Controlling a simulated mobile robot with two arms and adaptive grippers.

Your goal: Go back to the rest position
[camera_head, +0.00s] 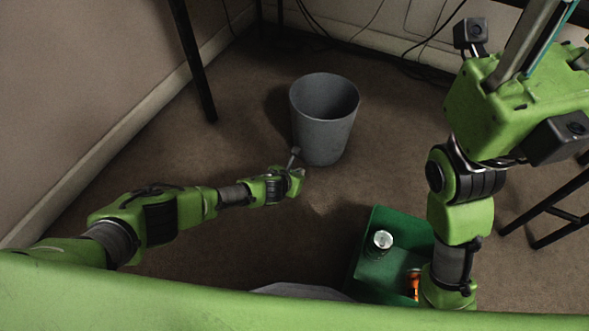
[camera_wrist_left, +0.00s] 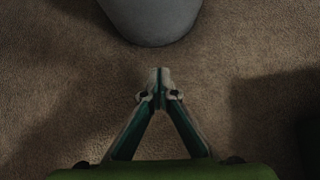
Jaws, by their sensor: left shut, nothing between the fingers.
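My left gripper (camera_head: 294,158) is at the end of my left arm, which reaches out low over the carpet from the left. Its fingertips point at the lower left side of a grey bin (camera_head: 325,125); whether they touch it I cannot tell in the head view. In the left wrist view the fingers (camera_wrist_left: 160,78) meet at their tips with nothing between them, and the bin (camera_wrist_left: 152,20) stands ahead with a strip of carpet between. My right gripper (camera_head: 538,42) is raised close to the head camera at the upper right; its fingertips are out of frame.
A green crate (camera_head: 357,262) stands on the floor at the lower middle right, holding a silver-topped can (camera_head: 381,243) and an orange object (camera_head: 414,283), partly hidden by my right arm. A dark table leg (camera_head: 193,60) and cables are at the back. Carpet around the bin is clear.

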